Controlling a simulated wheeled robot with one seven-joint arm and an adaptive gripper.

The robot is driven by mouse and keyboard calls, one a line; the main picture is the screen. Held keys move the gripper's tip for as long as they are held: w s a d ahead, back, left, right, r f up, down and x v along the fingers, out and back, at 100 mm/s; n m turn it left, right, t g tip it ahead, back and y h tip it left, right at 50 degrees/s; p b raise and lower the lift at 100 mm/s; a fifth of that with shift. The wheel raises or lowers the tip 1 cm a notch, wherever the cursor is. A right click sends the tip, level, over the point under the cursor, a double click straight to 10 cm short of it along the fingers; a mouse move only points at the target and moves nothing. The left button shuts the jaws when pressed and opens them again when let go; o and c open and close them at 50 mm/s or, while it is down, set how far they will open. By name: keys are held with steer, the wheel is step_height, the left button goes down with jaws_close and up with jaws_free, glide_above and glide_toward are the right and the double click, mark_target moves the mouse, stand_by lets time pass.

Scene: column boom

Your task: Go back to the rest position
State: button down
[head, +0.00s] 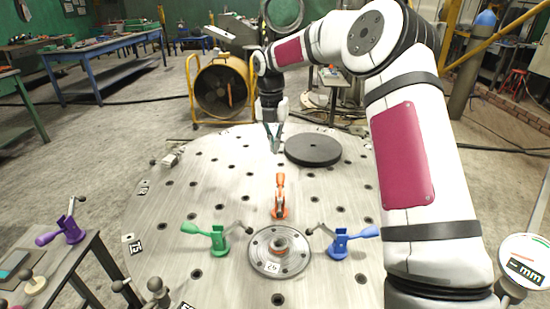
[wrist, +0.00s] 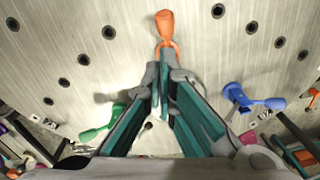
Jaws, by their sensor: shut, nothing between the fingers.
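My gripper (head: 275,150) hangs over the far half of the round perforated metal table (head: 225,170), left of a dark disc. Its teal-lined fingers show large in the wrist view (wrist: 166,72), meeting at the tips with nothing between them. An orange-handled clamp (head: 280,197) stands nearer the middle of the table, and its handle shows beyond the fingertips in the wrist view (wrist: 165,25). The white arm with maroon panels reaches from the right side of the head view across to the gripper.
A round flange plate (head: 265,262) sits on the near table between a green clamp (head: 217,237) and a blue clamp (head: 342,242). The dark disc (head: 313,149) lies flat at the back. A side table with a purple clamp (head: 70,228) is at left.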

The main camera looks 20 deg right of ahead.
steer(key=s+a+r+m+t+h+p, duration=0.1)
steer(key=s+a+r+m+p, duration=0.15)
steer(key=s+r+m, duration=0.55)
steer(key=s+a+r+m+t+h+p, duration=0.1)
steer(key=s+a+r+m, duration=0.25)
steer(key=s+r, duration=0.75)
steer(key=s+f+m+t+y+p, duration=0.1)
steer(key=s+m+t+y+p, duration=0.1)
steer(key=s+m, duration=1.5)
steer(key=s+p, duration=0.1)
steer(key=s, duration=0.8)
steer(key=shift+s+a+f+m+y, duration=0.15)
steer(key=shift+s+a+m+y, duration=0.15)
steer(key=shift+a+m, duration=0.1)
